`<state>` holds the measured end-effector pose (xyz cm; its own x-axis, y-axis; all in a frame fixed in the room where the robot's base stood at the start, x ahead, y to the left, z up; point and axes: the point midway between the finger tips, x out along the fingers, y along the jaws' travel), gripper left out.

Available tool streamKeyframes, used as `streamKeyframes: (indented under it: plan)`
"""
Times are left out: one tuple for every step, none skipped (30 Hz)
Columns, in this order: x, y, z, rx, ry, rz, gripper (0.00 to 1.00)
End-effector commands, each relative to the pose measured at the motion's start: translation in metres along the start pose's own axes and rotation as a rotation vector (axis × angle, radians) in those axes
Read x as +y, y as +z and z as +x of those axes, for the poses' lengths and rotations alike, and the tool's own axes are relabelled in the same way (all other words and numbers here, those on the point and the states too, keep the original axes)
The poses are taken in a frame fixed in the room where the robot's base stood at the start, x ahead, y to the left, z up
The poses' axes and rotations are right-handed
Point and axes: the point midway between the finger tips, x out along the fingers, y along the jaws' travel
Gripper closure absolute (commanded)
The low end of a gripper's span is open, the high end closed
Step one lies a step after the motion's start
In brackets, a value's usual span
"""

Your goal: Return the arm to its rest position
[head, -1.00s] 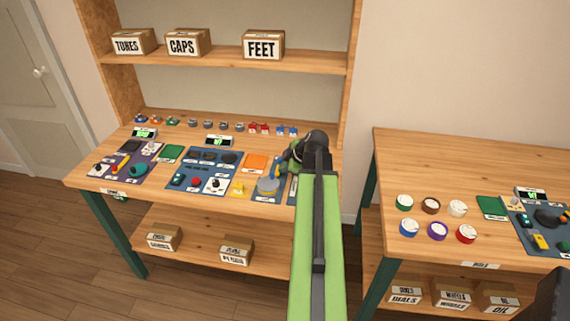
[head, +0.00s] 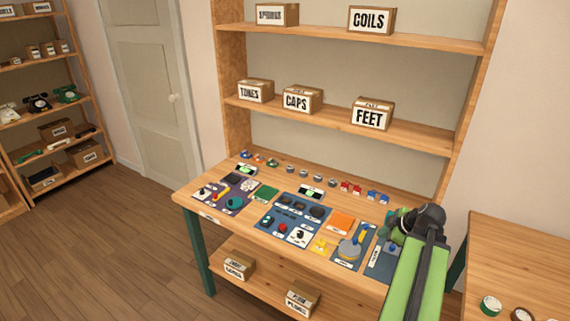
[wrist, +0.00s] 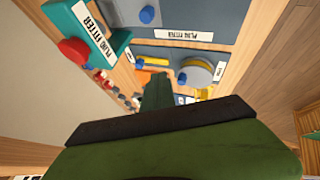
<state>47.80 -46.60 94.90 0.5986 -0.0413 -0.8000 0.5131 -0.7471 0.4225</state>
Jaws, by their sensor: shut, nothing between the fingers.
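My green arm (head: 415,280) reaches up from the lower right of the head view to the right end of the wooden workbench (head: 210,192). Its dark joint (head: 428,216) stands over that end. My gripper (wrist: 157,88) shows in the wrist view as a narrow green tip beyond the wide green and black body. It is shut and holds nothing. Its tip points over the blue-grey mats. A teal block with a red knob (wrist: 74,52) and a plug fitter label is left of it in the wrist view, apart from it.
Mats with phone parts (head: 285,218) cover much of the bench, with a row of small parts behind. A shelf with boxes (head: 372,114) rises at the back. A second table (head: 510,255) stands at the right. Floor is open at left.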

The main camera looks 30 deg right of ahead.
Motion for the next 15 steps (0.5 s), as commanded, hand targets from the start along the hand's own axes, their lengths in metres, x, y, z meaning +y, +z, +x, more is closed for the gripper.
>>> streamKeyframes:
  plan:
    - [0.000,-0.003,0.001,0.002,-0.002,-0.004,1.00]
    - [-0.001,-0.007,0.003,0.006,-0.006,-0.010,1.00]
    - [-0.003,-0.019,0.008,0.014,-0.014,-0.026,1.00]
    - [-0.005,-0.031,0.013,0.023,-0.023,-0.042,1.00]
    - [-0.008,-0.046,0.020,0.034,-0.035,-0.064,1.00]
    - [-0.015,-0.072,0.030,0.053,-0.053,-0.100,1.00]
    - [-0.021,-0.094,0.039,0.070,-0.070,-0.131,1.00]
    - [-0.029,-0.118,0.047,0.087,-0.088,-0.164,1.00]
    - [-0.042,-0.150,0.058,0.108,-0.113,-0.213,1.00]
    - [-0.053,-0.174,0.066,0.121,-0.134,-0.253,1.00]
    - [-0.065,-0.196,0.073,0.131,-0.156,-0.293,1.00]
    - [-0.084,-0.226,0.082,0.142,-0.188,-0.346,1.00]
    - [-0.100,-0.246,0.087,0.147,-0.215,-0.379,1.00]
    - [-0.117,-0.266,0.091,0.149,-0.243,-0.403,1.00]
    - [-0.140,-0.291,0.097,0.146,-0.281,-0.423,1.00]
